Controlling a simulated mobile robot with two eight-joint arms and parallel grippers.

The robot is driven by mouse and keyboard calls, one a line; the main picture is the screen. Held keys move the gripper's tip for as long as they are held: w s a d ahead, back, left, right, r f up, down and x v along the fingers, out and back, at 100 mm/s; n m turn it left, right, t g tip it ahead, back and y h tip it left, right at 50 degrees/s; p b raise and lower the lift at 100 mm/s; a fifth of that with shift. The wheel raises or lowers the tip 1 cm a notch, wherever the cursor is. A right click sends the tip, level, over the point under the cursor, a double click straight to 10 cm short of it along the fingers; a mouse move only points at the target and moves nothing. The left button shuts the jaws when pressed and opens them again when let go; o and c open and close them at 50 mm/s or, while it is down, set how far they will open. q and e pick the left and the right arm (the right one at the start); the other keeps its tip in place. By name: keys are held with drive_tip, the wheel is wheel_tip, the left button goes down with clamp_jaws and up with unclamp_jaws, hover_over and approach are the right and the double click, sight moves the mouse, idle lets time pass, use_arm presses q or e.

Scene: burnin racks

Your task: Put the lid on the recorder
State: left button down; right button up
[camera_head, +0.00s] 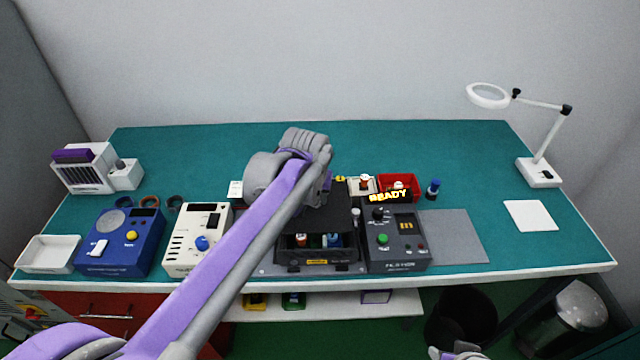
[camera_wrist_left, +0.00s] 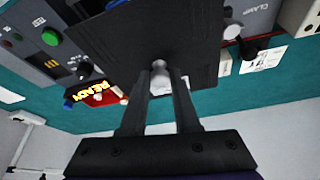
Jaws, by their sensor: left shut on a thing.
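A dark flat lid (camera_head: 338,220) is over the recorder (camera_head: 318,263), a black box at the front middle of the bench. Through the open front below the lid I see small coloured parts inside. In the left wrist view the lid (camera_wrist_left: 130,35) fills the top middle, with a pale round knob (camera_wrist_left: 158,66) on it. My left gripper (camera_wrist_left: 160,76) is shut on that knob. In the head view my own arm hides the fingers and part of the lid. I cannot tell whether the lid touches the recorder.
A grey device (camera_head: 397,245) stands close right of the recorder, with a READY sign above it. A cream device (camera_head: 197,240) and a blue device (camera_head: 120,242) stand left. A red bin (camera_head: 398,181) is behind. A grey mat (camera_head: 455,237) lies clear at right.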

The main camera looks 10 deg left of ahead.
sight(316, 209)
use_arm(q)
drive_tip(key=shift+s+f+b, duration=0.35)
drive_tip(key=shift+f+b, duration=0.1)
drive_tip(key=shift+f, duration=0.25)
drive_tip(key=shift+w+f+b, duration=0.1)
drive_tip(key=shift+f+b, duration=0.6)
drive_tip(key=shift+f, duration=0.65)
use_arm(e)
drive_tip(key=f, duration=0.1)
drive_tip(key=s+f, duration=0.1)
drive_tip(key=f, duration=0.1)
drive_tip(key=shift+s, duration=0.2)
use_arm(q)
drive_tip(key=shift+r, duration=0.1)
use_arm(e)
drive_tip(key=shift+w+r, duration=0.1)
drive_tip(key=shift+r, duration=0.1)
use_arm(q)
drive_tip(key=shift+f, duration=0.55)
use_arm(e)
drive_tip(key=shift+f, duration=0.25)
use_arm(q)
drive_tip(key=c, duration=0.6)
unclamp_jaws()
drive_tip(key=shift+o, duration=0.2)
